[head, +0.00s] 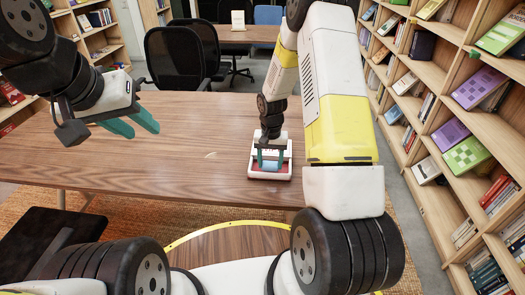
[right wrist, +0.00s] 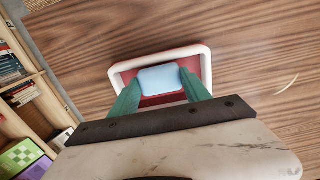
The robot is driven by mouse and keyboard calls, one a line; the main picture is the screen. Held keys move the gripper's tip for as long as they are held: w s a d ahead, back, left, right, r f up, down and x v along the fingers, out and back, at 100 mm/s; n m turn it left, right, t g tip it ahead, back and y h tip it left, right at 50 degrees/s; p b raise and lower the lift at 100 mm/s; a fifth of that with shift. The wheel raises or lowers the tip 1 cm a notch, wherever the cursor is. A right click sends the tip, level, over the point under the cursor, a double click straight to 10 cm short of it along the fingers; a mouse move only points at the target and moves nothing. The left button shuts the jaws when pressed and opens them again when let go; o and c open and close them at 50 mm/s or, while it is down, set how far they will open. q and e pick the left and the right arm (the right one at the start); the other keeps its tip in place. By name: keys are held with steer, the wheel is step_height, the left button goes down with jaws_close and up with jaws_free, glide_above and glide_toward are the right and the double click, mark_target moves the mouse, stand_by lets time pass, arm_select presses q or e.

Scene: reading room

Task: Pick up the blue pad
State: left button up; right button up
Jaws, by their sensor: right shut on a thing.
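The blue pad (right wrist: 161,79) is a small light blue block with rounded corners. It lies in a white-rimmed tray (right wrist: 207,65) with a red inside, on the wooden table. In the head view the pad (head: 269,165) shows only in part behind my right gripper (head: 271,160). The green fingers of my right gripper, which also show in the right wrist view (right wrist: 160,95), are closed on the pad's two sides. I cannot tell whether the pad is clear of the tray floor. My left gripper (head: 137,124) is open and empty above the table's left part.
The table (head: 130,165) is otherwise mostly clear, with a thin pale curved mark (head: 210,155) left of the tray. Tall bookshelves (head: 470,120) stand close on the right. Black chairs (head: 175,58) stand beyond the table's far edge, and a black seat (head: 40,235) is at the near left.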

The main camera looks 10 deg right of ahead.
steer(key=s+r, duration=0.2)
steer(key=s, duration=1.4)
steer(key=shift+d+r, duration=0.2)
steer(key=shift+d, duration=0.05)
